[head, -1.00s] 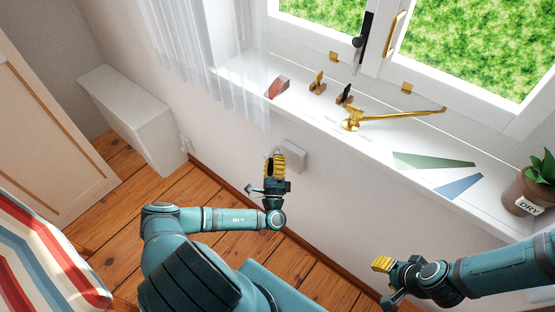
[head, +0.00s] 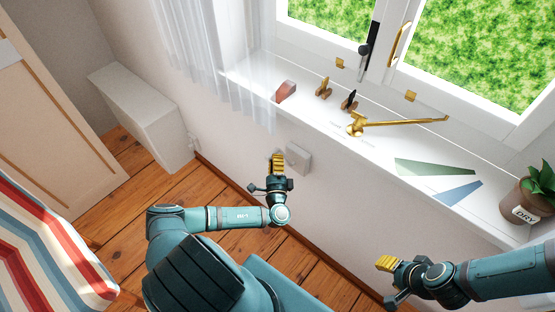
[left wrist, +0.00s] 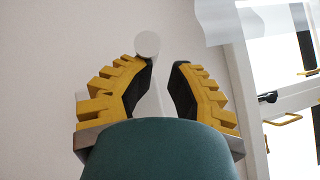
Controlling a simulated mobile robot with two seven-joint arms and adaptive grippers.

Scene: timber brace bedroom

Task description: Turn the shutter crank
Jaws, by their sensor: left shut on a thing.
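A small white crank with a round knob (left wrist: 147,44) shows between the yellow fingers of my left gripper (left wrist: 160,75) in the left wrist view. My right gripper (head: 385,263) is low at the right, apart from the wall fittings. Its yellow fingers show, but I cannot tell whether they are open.
The white windowsill (head: 315,122) above holds a brass arm (head: 400,122), small wooden and brass pieces, green and blue flat pieces, and a potted plant (head: 530,195). A sheer curtain (head: 215,65) hangs at the left. A white cabinet (head: 145,115) stands on the wooden floor.

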